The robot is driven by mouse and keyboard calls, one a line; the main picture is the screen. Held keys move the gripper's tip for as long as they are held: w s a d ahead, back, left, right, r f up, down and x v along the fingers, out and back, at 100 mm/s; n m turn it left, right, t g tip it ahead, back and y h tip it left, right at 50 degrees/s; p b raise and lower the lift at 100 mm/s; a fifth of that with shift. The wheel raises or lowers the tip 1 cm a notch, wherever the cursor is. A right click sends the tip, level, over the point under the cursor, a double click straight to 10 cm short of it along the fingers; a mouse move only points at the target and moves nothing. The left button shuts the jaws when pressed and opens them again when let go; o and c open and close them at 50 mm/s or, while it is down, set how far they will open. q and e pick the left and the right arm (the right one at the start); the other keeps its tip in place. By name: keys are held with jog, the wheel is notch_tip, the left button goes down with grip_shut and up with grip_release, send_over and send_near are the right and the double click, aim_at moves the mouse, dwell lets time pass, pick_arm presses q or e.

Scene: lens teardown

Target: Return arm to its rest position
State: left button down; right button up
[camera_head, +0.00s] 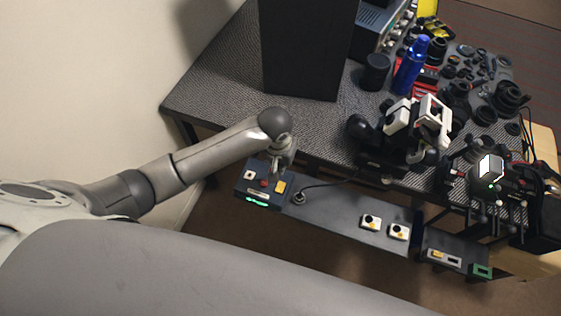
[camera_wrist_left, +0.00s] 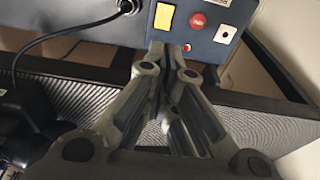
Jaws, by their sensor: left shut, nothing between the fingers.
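My left arm reaches in from the left in the head view, bent at a dark round joint. My left gripper (camera_head: 276,180) points down over a dark control box (camera_head: 253,199) with a green light along its front. In the left wrist view the gripper (camera_wrist_left: 172,50) is shut and empty. Its fingertips are close to the face of the box (camera_wrist_left: 209,61), beside a yellow switch (camera_wrist_left: 164,17) and a red button (camera_wrist_left: 198,19). I cannot tell whether they touch it. My right gripper is not clearly in view.
A dark textured table (camera_head: 220,88) carries a tall black panel (camera_head: 308,50), a blue bottle (camera_head: 411,66), a white-and-black device (camera_head: 431,122) and several lens parts. A narrow shelf (camera_head: 333,211) along the front holds two small white button boxes.

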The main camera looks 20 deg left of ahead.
pick_arm(q)
jog(key=shift+s+r, duration=0.15)
jog(key=shift+r, duration=0.2)
dwell(0.4)
jog(key=s+d+r+m+t+h, duration=0.2)
jog(key=s+r, duration=0.1)
jog(key=s, duration=0.9)
jog(key=s+a+r+y, duration=0.2)
jog(key=s+a, duration=0.5)
jog(key=a, duration=0.1)
notch_tip(320, 180, down, 26)
jog(key=s+g, duration=0.1)
jog(key=s+a+f+g, duration=0.1)
jog(key=s+a+f, duration=0.2)
jog(key=s+f, duration=1.4)
jog(key=shift+s+g+b, duration=0.25)
jog(key=shift+g+b, duration=0.05)
jog(key=shift+b, duration=0.15)
